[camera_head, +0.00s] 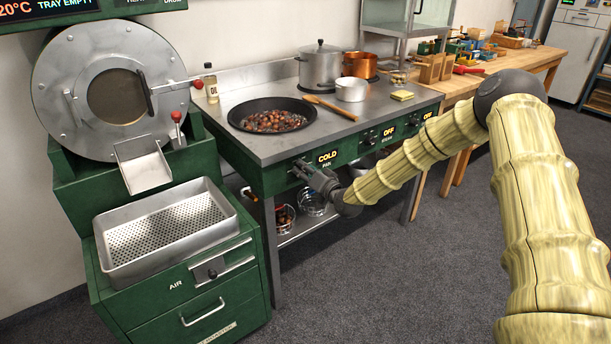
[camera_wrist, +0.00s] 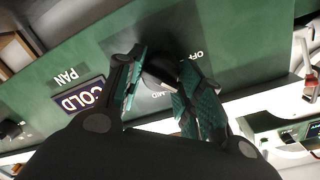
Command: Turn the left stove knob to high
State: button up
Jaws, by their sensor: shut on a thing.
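The green stove front (camera_head: 275,178) carries a lit display (camera_head: 328,156) reading COLD, with PAN under it. My gripper (camera_head: 303,169) is at the left knob, just left of this display, and hides most of the knob in the head view. In the wrist view the dark left knob (camera_wrist: 163,70) sits between the teal pads of my gripper (camera_wrist: 163,88), which is shut on it. The printed marks OFF and MID show beside the knob; a HIGH mark is not visible.
A wide pan (camera_head: 272,118) of chestnuts stands above the knob, with a wooden spoon (camera_head: 330,107) beside it. More knobs, with OFF displays (camera_head: 389,132), are to the right. The green roaster (camera_head: 70,185) and its perforated tray (camera_head: 165,222) stand close on the left.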

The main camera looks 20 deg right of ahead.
jog(key=m+b, duration=0.2)
jog(key=m, duration=0.1)
jog(key=shift+d+f+m, duration=0.15)
jog(key=shift+d+m, duration=0.05)
jog(key=shift+m, duration=0.1)
jog(key=m+b, duration=0.3)
jog(key=shift+f+y, duration=0.1)
jog(key=shift+y, duration=0.3)
jog(key=m+b, duration=0.4)
jog(key=b, duration=0.1)
jog(key=m+b, duration=0.2)
jog(key=shift+d+f+y, duration=0.15)
jog(key=shift+f+y, duration=0.1)
jog(key=shift+y, duration=0.15)
jog(key=m+b, duration=0.6)
jog(key=b, duration=0.4)
jog(key=shift+f+m, duration=0.1)
jog(key=shift+m, duration=0.2)
jog(key=m+b, duration=0.3)
jog(key=b, duration=0.2)
jog(key=shift+m+y+b, duration=0.3)
jog(key=shift+y, duration=0.1)
jog(key=shift+r+m+b, duration=0.2)
jog(key=shift+m+b, duration=0.6)
jog(key=shift+b, duration=0.15)
jog(key=shift+r, duration=0.1)
